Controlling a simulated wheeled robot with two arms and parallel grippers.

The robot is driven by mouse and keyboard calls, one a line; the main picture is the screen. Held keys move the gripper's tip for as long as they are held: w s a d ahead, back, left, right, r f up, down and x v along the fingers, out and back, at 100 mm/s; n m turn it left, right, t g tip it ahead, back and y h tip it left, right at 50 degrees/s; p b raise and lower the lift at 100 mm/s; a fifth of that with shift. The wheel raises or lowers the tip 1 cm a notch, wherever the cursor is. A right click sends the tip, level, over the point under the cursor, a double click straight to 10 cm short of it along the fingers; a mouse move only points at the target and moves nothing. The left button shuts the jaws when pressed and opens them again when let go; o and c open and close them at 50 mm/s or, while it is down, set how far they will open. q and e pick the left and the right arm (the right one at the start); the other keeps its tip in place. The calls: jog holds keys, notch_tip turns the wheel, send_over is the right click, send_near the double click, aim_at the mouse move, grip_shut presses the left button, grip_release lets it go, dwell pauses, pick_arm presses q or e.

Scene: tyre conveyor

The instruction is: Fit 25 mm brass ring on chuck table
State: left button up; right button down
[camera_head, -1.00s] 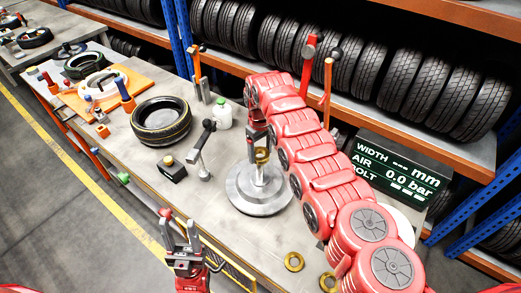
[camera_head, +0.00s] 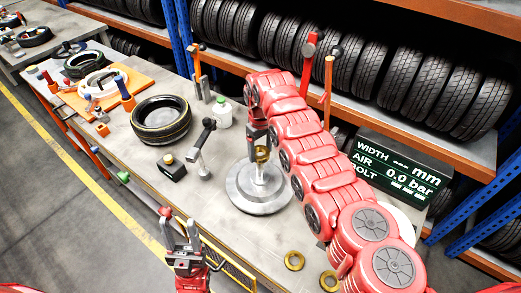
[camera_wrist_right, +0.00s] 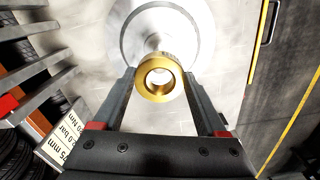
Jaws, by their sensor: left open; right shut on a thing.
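The chuck table (camera_head: 258,197) is a round grey metal disc with an upright central post, standing on the bench. My right gripper (camera_head: 260,146) is above it, shut on a brass ring (camera_head: 262,154). In the right wrist view the ring (camera_wrist_right: 159,78) sits between the fingertips, in line with the post, and the chuck disc (camera_wrist_right: 203,35) lies beyond it. I cannot tell whether the ring is around the post or just above it. My left gripper (camera_head: 182,236) is open and empty by the bench's front edge, left of the chuck table.
A tyre (camera_head: 161,120), a black-handled lever (camera_head: 203,142) and a white bottle (camera_head: 224,116) stand left of the chuck. A display box (camera_head: 392,174) is at right.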

jog(key=shift+f+b, duration=1.85)
jog(key=shift+f, duration=0.75)
jog(key=shift+f+b, duration=2.35)
jog(key=shift+f, duration=0.45)
grip_release()
notch_tip(320, 180, up, 11)
jog(key=b, duration=0.3)
jog(key=shift+a+f, duration=0.1)
jog(key=shift+f, duration=0.05)
notch_tip(320, 180, up, 6)
jog(key=p, duration=0.4)
send_over(261, 171)
jog(key=w, duration=0.1)
jog(key=shift+w+r+p, duration=0.1)
jog(key=shift+r+p, duration=0.3)
jog(key=shift+p, duration=0.15)
